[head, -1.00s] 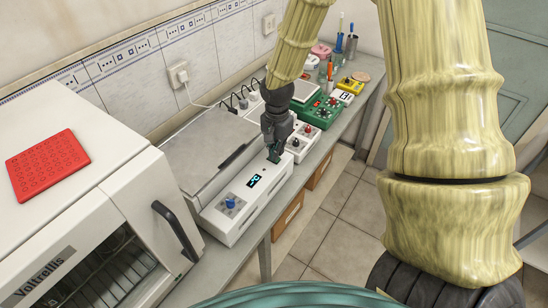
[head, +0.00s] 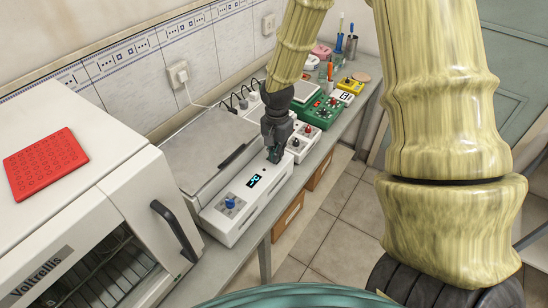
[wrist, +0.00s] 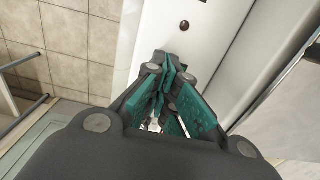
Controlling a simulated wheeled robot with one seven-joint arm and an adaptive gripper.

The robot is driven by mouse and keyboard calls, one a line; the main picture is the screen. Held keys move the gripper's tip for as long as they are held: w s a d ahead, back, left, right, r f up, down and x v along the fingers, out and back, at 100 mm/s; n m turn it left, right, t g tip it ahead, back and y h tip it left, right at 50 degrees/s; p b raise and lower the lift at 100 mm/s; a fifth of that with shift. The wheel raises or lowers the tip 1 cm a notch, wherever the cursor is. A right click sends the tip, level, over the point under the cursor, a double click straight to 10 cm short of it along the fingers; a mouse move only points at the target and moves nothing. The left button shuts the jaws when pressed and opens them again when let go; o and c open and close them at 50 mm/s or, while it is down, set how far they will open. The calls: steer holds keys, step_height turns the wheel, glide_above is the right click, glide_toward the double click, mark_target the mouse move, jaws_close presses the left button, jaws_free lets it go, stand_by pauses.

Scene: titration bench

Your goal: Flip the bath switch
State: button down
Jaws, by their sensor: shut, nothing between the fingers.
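The bath (head: 215,150) is a white box with a grey lid, a blue knob (head: 230,202) and a lit display (head: 254,181) on its front panel. My gripper (head: 273,157) is shut and empty, pointing down over the far end of that panel, past the display. In the wrist view its green-padded fingers (wrist: 168,78) are together above the white panel, and a small dark round part (wrist: 184,25) shows beyond them. I cannot tell whether this is the switch or a lamp. No switch lever shows clearly; the fingers hide part of the panel. Contact cannot be told.
A white oven (head: 85,215) with a dark handle and a red rack (head: 45,162) on top stands at the left. Behind the gripper are a white box with knobs (head: 302,140) and a green device (head: 318,110). The tiled floor (head: 335,210) beside the bench is clear.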

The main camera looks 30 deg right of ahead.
steer(key=shift+f, duration=0.25)
steer(key=shift+r, duration=0.1)
steer(key=shift+r+p, duration=2.75)
steer(key=shift+r, duration=0.65)
steer(key=shift+a+f, duration=0.1)
